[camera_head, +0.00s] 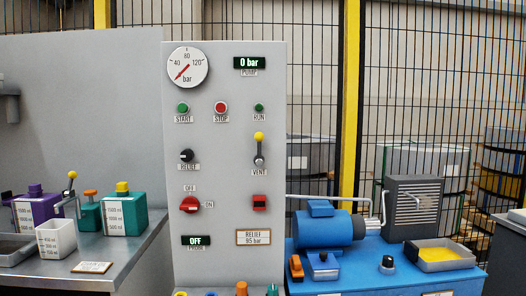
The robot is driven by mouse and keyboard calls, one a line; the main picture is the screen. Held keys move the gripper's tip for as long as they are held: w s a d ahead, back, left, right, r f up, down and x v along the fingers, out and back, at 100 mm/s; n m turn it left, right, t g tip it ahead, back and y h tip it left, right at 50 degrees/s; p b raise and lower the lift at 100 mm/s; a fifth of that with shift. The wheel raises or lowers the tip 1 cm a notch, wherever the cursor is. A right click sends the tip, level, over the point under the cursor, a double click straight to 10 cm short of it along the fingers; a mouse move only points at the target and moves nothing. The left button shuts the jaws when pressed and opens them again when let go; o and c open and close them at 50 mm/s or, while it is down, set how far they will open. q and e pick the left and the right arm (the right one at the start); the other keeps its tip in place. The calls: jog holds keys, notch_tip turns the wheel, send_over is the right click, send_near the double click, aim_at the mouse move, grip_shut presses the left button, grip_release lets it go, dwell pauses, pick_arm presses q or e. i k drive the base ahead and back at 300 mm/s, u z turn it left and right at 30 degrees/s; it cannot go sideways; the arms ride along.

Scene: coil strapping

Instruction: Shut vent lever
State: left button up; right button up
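The vent lever (259,148) is on the grey control panel (225,225), right of its middle, above the label VENT. Neither of my grippers shows in the head view, so nothing is seen touching the lever.
The panel also carries a pressure gauge (187,67), a black relief knob (186,156), a red selector (190,204) and a pump display (250,63) reading 0 bar. A bench with bottles (122,215) is at left, a blue pump unit (325,232) at right. The space before the lever looks clear.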

aim_at(259, 136)
jog(key=u, duration=1.3)
jog(key=i, duration=0.8)
jog(key=z, duration=0.45)
